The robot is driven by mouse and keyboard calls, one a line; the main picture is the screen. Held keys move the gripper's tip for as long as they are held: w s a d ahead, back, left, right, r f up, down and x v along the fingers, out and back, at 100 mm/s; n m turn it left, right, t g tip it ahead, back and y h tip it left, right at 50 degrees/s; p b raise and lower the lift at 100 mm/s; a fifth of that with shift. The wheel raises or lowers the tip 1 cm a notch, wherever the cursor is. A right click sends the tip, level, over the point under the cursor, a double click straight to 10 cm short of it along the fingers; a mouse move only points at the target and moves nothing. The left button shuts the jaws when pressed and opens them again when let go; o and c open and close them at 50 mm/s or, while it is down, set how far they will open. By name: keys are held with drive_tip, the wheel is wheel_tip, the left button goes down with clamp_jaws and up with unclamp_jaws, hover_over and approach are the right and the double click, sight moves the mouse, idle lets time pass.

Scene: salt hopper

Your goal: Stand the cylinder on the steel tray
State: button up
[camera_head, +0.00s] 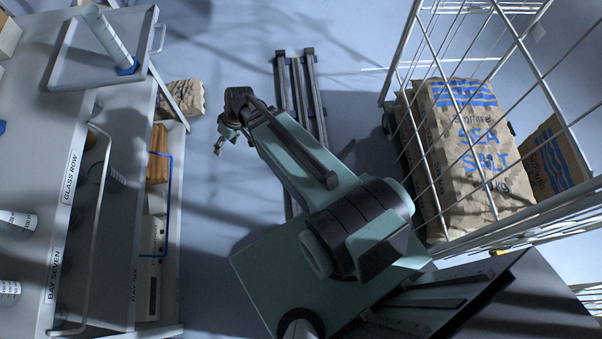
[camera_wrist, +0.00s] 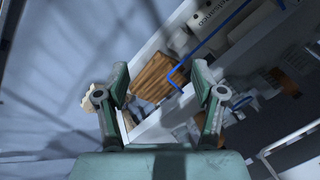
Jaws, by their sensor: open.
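A tall pale measuring cylinder (camera_head: 108,38) with a blue foot stands upright on the steel tray (camera_head: 72,68) at the top left of the head view. The tray has a raised rim and a handle at its right end. My gripper (camera_head: 222,142) is in the open to the right of the tray and bench, apart from both. In the wrist view, my gripper's two fingers (camera_wrist: 160,72) are spread and nothing is held between them. The cylinder and tray are not recognisable in the wrist view.
The bench (camera_head: 32,125) carries white graduated vessels (camera_head: 14,222) at its left. Below it, a shelf holds a brown wooden thing (camera_head: 158,152), also in the wrist view (camera_wrist: 158,76). A paper sack (camera_head: 182,98) lies nearby. A wire cage (camera_head: 428,95) holds salt sacks (camera_head: 468,150). Floor between is mostly clear.

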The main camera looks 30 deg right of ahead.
drive_tip(key=s+d+f+m+g+h, duration=0.1)
drive_tip(key=s+f, duration=0.4)
drive_tip(key=s, duration=0.6)
drive_tip(key=s+d+f+m+g+h, duration=0.1)
drive_tip(key=s+d+f+g, duration=0.3)
drive_tip(key=s, duration=0.7)
drive_tip(key=s+d+f+m+g+h, duration=0.2)
drive_tip(key=s+f, duration=0.4)
drive_tip(key=s, duration=0.5)
drive_tip(key=shift+d+h, duration=0.4)
drive_tip(key=shift+d, duration=0.45)
drive_tip(key=shift+s, duration=0.1)
drive_tip(key=shift+c, duration=0.3)
